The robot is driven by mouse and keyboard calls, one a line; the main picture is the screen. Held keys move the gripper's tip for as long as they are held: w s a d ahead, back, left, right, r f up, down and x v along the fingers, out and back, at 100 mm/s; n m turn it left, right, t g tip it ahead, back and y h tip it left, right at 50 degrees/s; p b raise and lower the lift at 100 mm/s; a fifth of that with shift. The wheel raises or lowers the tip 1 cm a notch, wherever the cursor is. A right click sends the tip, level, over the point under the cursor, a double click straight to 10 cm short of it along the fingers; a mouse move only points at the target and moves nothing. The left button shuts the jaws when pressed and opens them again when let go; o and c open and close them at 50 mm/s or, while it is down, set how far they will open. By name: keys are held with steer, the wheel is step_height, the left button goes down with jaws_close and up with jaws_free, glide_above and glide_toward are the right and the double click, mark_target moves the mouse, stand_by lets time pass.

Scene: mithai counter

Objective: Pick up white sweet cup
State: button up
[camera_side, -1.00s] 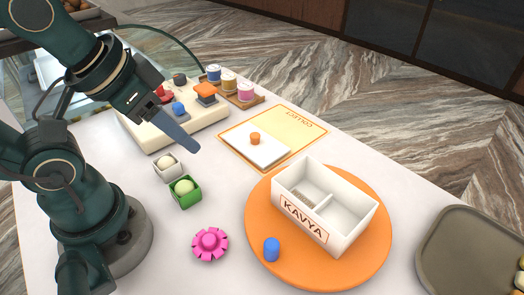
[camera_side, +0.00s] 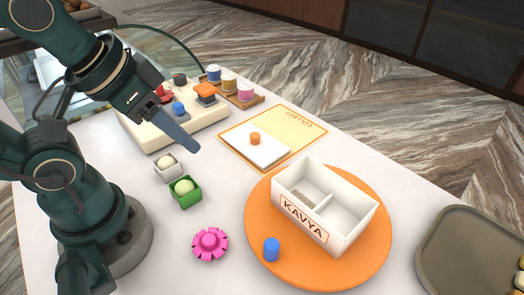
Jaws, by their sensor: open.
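The white sweet cup (camera_side: 167,168) stands on the white counter, with a pale round sweet in it. A green cup (camera_side: 186,193) with a similar sweet stands just in front of it, close by. My gripper (camera_side: 188,143) is open and empty, above and slightly behind the white cup in the picture. It is apart from the cup. Its fingers overlap in this view, so the gap between them is hidden.
A cream block (camera_side: 150,136) with coloured pieces lies behind my gripper. An orange round board (camera_side: 262,272) carries a white two-compartment box (camera_side: 345,243) and a blue peg (camera_side: 271,249). A pink flower-shaped piece (camera_side: 209,244) lies in front.

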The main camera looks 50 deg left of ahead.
steer(key=shift+o, duration=0.3)
steer(key=o, duration=0.8)
steer(key=shift+c, duration=0.2)
steer(key=g, duration=0.7)
glide_toward(165, 158)
step_height(165, 158, down, 6)
steer(key=shift+s+d+r, duration=0.1)
steer(key=shift+d+r, duration=0.05)
steer(key=shift+s+f+n, duration=0.3)
steer(key=shift+f, duration=0.15)
steer(key=shift+s+f, duration=0.15)
steer(key=shift+f, duration=1)
steer(key=shift+s+f, duration=0.15)
steer(key=shift+f, duration=0.95)
